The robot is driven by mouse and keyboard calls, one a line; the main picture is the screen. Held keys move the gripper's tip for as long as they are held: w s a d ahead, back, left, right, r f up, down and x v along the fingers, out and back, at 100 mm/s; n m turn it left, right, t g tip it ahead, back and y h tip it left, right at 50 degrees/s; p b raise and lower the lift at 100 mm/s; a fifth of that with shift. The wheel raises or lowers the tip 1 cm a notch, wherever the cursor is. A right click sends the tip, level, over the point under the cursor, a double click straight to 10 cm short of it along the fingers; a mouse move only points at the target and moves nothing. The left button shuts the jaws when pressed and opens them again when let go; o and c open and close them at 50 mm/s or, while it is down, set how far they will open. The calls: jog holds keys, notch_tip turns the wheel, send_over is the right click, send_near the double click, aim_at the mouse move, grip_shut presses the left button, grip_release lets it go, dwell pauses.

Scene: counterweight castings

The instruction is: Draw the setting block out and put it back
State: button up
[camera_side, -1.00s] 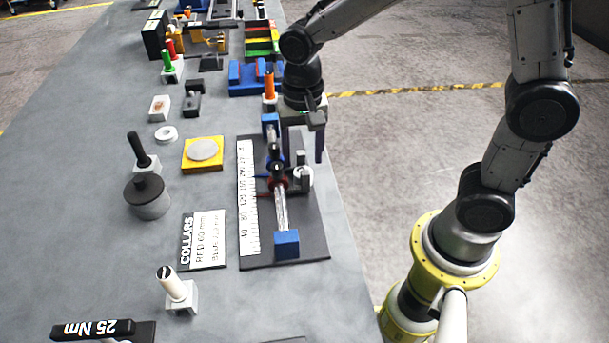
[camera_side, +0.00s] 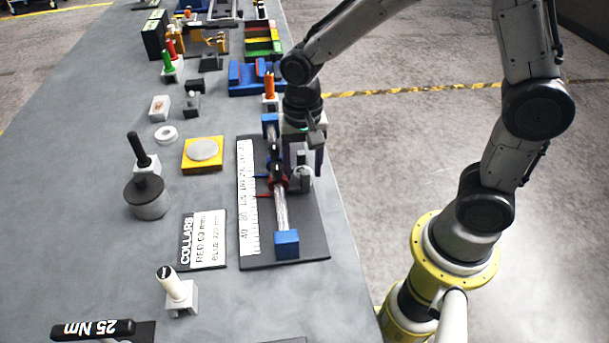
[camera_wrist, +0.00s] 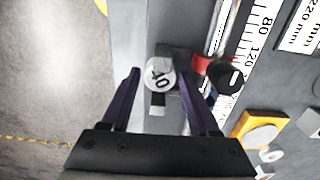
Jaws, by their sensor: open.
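A pale round piece marked 40 (camera_wrist: 160,76), which appears to be the setting block, shows in the wrist view with a grey strip below it. In the side view a small grey piece (camera_side: 302,180) stands beside the rod fixture, partly hidden by my gripper. My gripper (camera_side: 304,168) is open above and around this piece. In the wrist view its two purple fingers (camera_wrist: 158,82) lie left and right of the marked piece, with gaps visible. I cannot tell how far down the fingers reach.
The rod (camera_side: 281,212) with red and black collars runs along the dark base plate (camera_side: 311,230), left of my gripper. A white scale (camera_side: 249,200) lies beside it. A blue end block (camera_side: 287,244) stands in front. An orange-handled tool (camera_side: 269,86) stands behind.

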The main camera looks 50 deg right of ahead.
jog(key=shift+f, duration=0.8)
jog(key=shift+s+f, duration=0.15)
jog(key=shift+f, duration=0.4)
grip_shut()
jog(key=shift+r, duration=5.2)
jog(key=shift+w, duration=0.2)
jog(key=w+a, duration=1.3)
jog(key=w, duration=0.1)
